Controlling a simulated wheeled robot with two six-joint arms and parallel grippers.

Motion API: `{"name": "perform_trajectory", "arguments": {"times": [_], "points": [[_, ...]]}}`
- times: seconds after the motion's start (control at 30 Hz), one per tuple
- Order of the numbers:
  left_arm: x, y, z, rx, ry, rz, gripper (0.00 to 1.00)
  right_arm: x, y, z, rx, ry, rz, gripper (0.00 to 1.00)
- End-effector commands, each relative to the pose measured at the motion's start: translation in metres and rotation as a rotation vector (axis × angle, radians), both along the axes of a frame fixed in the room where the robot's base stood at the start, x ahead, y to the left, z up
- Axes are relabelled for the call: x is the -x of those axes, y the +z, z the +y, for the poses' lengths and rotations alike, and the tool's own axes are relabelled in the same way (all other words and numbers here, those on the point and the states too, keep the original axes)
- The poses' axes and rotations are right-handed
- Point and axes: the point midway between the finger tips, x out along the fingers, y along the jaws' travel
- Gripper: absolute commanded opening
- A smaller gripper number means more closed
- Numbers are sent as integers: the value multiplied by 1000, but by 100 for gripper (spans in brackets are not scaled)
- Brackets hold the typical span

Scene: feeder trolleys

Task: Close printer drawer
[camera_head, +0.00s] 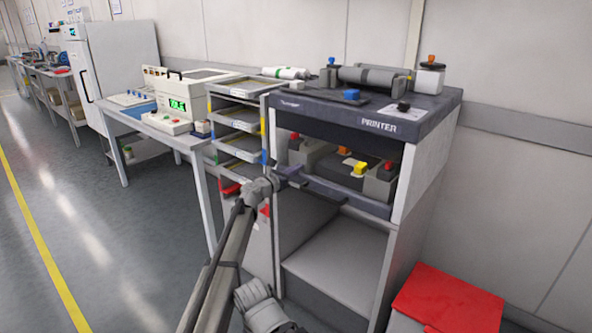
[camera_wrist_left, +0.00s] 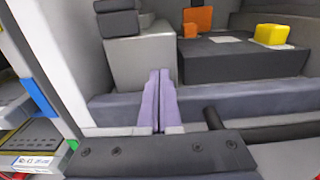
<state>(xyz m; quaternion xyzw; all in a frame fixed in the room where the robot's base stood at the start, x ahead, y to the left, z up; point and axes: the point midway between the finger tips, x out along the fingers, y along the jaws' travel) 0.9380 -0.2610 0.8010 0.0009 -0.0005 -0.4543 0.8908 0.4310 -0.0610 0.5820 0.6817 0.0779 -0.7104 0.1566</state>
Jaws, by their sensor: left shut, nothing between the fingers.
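The grey printer (camera_head: 425,121) stands against the wall, with its name on the upper front. Its drawer (camera_head: 347,196) shows below that panel as a blue-grey front edge, with dark blocks and yellow, orange and red knobs inside. The drawer front also crosses the left wrist view (camera_wrist_left: 240,104), with a dark round bar, seemingly its handle (camera_wrist_left: 213,119), at the right of the fingers. My left gripper (camera_head: 285,171) is at the left part of the drawer front. Its fingers (camera_wrist_left: 160,98) are shut together and empty. I cannot tell whether they touch the front. My right gripper is out of view.
A rack of trays (camera_head: 237,122) stands close on the left of the printer. Below the drawer is an open grey bay (camera_head: 335,265). A red-topped box (camera_head: 447,297) sits at lower right. The floor on the left is clear.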

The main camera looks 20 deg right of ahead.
Motion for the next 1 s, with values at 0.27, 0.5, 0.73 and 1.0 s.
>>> {"name": "perform_trajectory", "arguments": {"times": [0.27, 0.5, 0.73, 1.0], "points": [[33, 1, 39, 3, 3, 0, 0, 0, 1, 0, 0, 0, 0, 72], [64, 0, 81, 1, 2, 0, 0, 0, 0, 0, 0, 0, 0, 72], [80, 0, 103, 1, 0, 1, 0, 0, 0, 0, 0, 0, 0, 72], [83, 0, 109, -2, 0, -1, 0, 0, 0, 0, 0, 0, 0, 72]]}}
